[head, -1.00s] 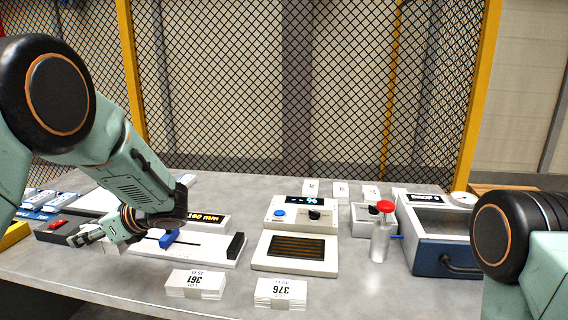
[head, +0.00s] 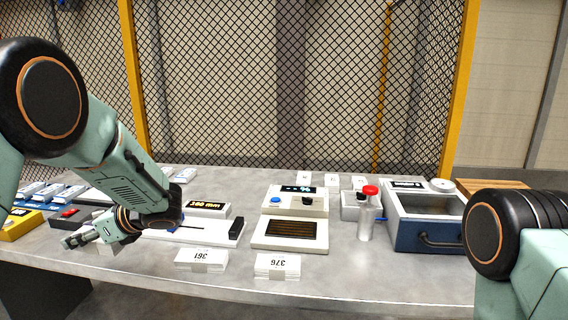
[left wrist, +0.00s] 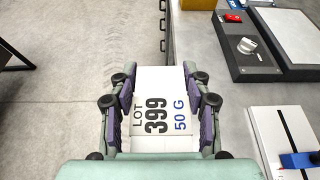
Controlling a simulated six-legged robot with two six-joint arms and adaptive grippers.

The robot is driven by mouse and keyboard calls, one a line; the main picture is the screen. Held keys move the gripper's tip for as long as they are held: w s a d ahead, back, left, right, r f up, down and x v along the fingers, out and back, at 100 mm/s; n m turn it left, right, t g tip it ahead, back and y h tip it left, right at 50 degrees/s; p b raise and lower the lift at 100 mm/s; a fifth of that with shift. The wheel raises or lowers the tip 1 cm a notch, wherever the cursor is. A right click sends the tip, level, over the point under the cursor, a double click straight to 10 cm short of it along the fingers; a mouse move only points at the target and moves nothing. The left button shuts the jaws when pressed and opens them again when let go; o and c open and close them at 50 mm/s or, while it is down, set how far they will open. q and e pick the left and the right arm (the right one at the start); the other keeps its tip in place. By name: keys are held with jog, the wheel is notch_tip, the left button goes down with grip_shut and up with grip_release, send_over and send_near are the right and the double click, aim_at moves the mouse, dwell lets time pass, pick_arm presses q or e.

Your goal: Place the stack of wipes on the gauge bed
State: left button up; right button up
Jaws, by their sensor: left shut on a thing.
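My left gripper (head: 84,239) is shut on a white stack of wipes. In the left wrist view the stack (left wrist: 160,112) lies between the fingers (left wrist: 160,105) and reads LOT 399, 50 G. In the head view it is mostly hidden behind the gripper. The gauge bed (head: 208,233) is a low white plate with a dark slot, a black end block and a blue slider, partly hidden by my left arm. It also shows in the left wrist view (left wrist: 263,122), to the right of the held stack and apart from it. My right gripper is out of view.
Stacks marked 361 (head: 201,261) and 376 (head: 277,266) lie at the table's front edge. In the wrist view, floor shows under the held stack.

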pick_arm(q)
jog(key=shift+s+d, duration=0.15)
jog(key=s+f+n+g, duration=0.4)
jog(key=s+f+g, duration=0.1)
jog(key=s+f, duration=0.4)
jog(key=s+d+f+n+g+h, duration=0.6)
jog(key=s+d+n+g, duration=0.1)
jog(key=s+d+n, duration=0.15)
jog(key=s+d+n+g+h+b, duration=0.1)
jog(key=s+d+n+g+h, duration=0.15)
jog(key=d+n+h, duration=0.85)
jog(key=w+d+r+n+t+h, duration=0.2)
jog(key=w+d+n+t+h, duration=0.1)
jog(key=n+t, duration=0.7)
jog(key=w+d+r+n+t+h+b, duration=0.1)
jog(key=w+d+n+t+h, duration=0.1)
jog(key=n+t, duration=0.8)
jog(key=d+t+h, duration=0.1)
jog(key=h, duration=0.1)
jog(key=shift+w+d+r+h, duration=0.25)
jog(key=shift+w+r+h, duration=0.1)
jog(key=shift+w+h, duration=0.05)
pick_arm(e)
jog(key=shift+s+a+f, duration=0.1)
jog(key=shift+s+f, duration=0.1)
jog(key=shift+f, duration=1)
pick_arm(q)
jog(key=shift+n, duration=0.35)
